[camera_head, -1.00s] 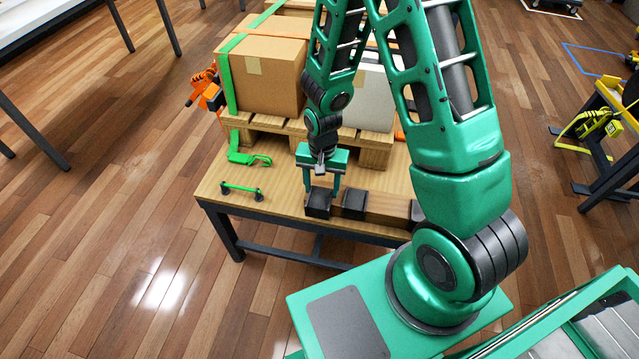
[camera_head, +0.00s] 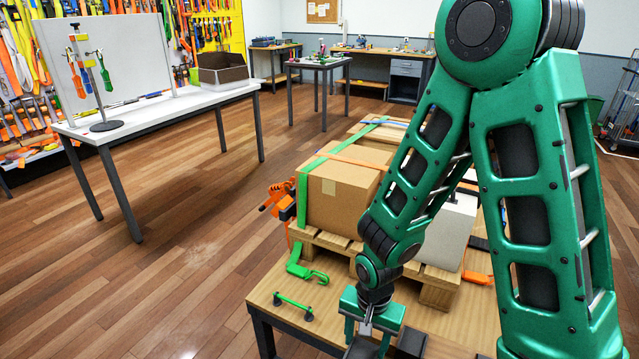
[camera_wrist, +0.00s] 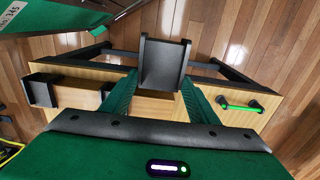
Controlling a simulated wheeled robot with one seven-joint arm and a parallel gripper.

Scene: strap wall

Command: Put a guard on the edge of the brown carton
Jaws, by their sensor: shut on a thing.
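The brown carton (camera_head: 340,195) sits on a wooden pallet (camera_head: 335,240) on the wooden table, with a green strap (camera_head: 302,200) down its left side. My gripper (camera_head: 370,325) is in front of the pallet, near the table's front edge, fingers pointing down. It is shut on a black guard (camera_wrist: 165,62), which shows between the fingers in the wrist view. In the head view this guard (camera_head: 362,349) is cut off by the bottom edge; its height above the table cannot be told. Another black guard (camera_head: 411,341) is just right of it, also seen in the wrist view (camera_wrist: 42,90) on a wooden beam (camera_wrist: 78,95).
A green hook (camera_head: 305,268) and a green bar (camera_head: 293,307) lie on the table left of my gripper. A white carton (camera_head: 452,230) stands right of the brown one, partly behind my arm. An orange ratchet (camera_head: 280,197) hangs at the pallet's left. A white table (camera_head: 160,110) stands far left.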

